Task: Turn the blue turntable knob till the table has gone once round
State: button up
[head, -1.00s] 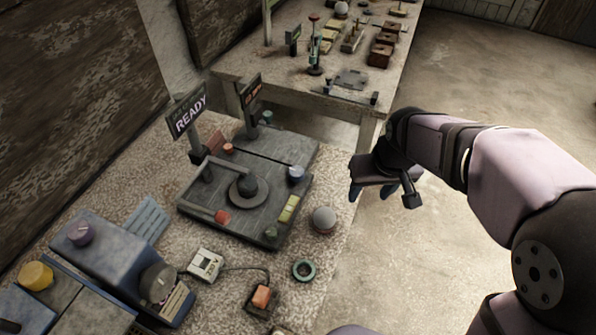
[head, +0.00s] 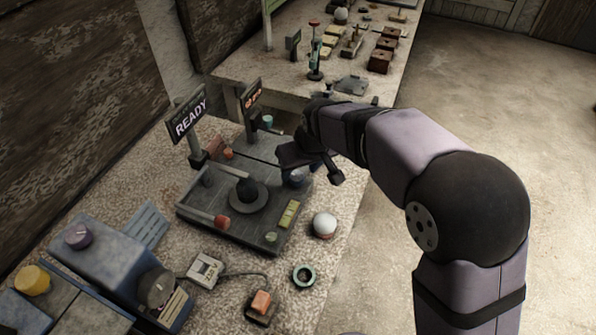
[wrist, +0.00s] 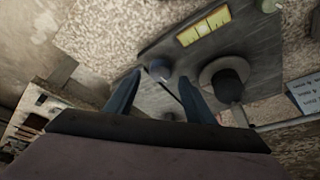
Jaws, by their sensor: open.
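The pale blue knob (head: 296,174) stands at the right corner of a dark grey base plate (head: 208,203), partly hidden by my gripper (head: 292,160) in the head view. In the wrist view the same knob (wrist: 158,68) shows between and just beyond the tips of my gripper (wrist: 159,76). The two blue fingers are apart, with nothing held. Whether a finger touches the knob cannot be told.
A bar with a red end (head: 221,221) and a yellow strip (head: 289,214) are on the plate. A pale sphere (head: 324,224) and a green ring (head: 303,274) lie to its right and front. A READY sign (head: 188,122) stands behind. Blue machines (head: 115,255) fill the near left.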

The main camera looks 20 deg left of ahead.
aim_at(297, 176)
jog(key=shift+x, duration=1.7)
jog(key=shift+c, duration=0.3)
jog(key=c, duration=1)
